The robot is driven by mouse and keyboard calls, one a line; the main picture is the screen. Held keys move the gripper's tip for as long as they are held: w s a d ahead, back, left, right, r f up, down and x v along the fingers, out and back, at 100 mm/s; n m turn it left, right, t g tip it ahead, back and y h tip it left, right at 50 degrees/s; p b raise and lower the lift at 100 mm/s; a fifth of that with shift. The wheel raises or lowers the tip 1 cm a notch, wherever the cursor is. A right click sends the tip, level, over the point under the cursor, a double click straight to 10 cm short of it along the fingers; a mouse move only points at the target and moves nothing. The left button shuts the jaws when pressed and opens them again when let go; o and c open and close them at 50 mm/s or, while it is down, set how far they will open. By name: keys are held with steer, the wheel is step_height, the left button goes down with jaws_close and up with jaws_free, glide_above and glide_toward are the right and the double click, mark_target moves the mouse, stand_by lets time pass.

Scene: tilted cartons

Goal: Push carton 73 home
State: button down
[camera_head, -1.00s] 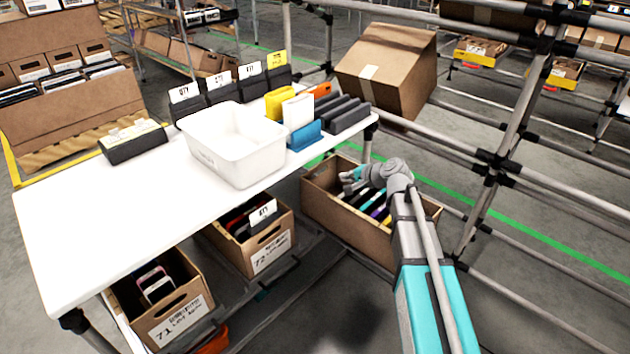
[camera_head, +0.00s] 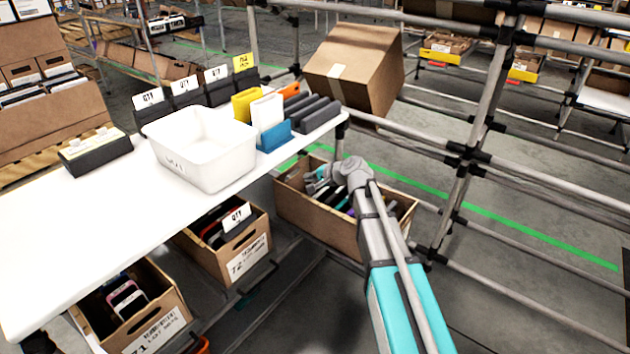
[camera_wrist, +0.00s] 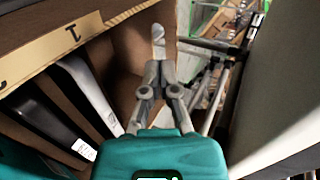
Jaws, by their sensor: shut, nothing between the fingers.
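The open brown carton at the right of the low row (camera_head: 345,205) holds upright dark, teal and purple items and stands beyond the table end, right of carton 72 (camera_head: 236,250). I take it as carton 73, though no number on it is readable. My gripper (camera_head: 320,182) is at its far-left inside, over the items, partly hidden by my wrist. In the wrist view my gripper (camera_wrist: 158,38) has its fingers together and empty, in front of a brown cardboard wall (camera_wrist: 125,75). Dark upright items (camera_wrist: 55,118) are at left. I cannot tell whether the fingertips touch the cardboard.
Carton 71 (camera_head: 135,310) stands at lower left. The white table (camera_head: 80,230) carries a white bin (camera_head: 205,150) and several dark holders. A tilted closed carton (camera_head: 355,70) rests on the pipe rack behind. Rack pipes (camera_head: 470,150) fill the right side; bare floor shows between.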

mark_target(283, 174)
steer(key=x, duration=0.2)
steer(key=b+x, duration=0.1)
steer(key=x, duration=0.2)
steer(key=r+b+x, duration=0.1)
steer(key=x, duration=0.2)
steer(key=shift+w+a+r, duration=0.1)
steer(key=shift+w+a, duration=0.2)
steer(key=shift+a, duration=0.05)
steer(key=shift+w+a, duration=0.35)
steer(key=shift+a, duration=0.15)
steer(key=shift+a, duration=0.1)
steer(key=w+a, duration=0.5)
steer(key=a, duration=0.2)
steer(key=shift+w+a, duration=0.25)
steer(key=shift+s+d, duration=0.1)
steer(key=shift+d, duration=0.05)
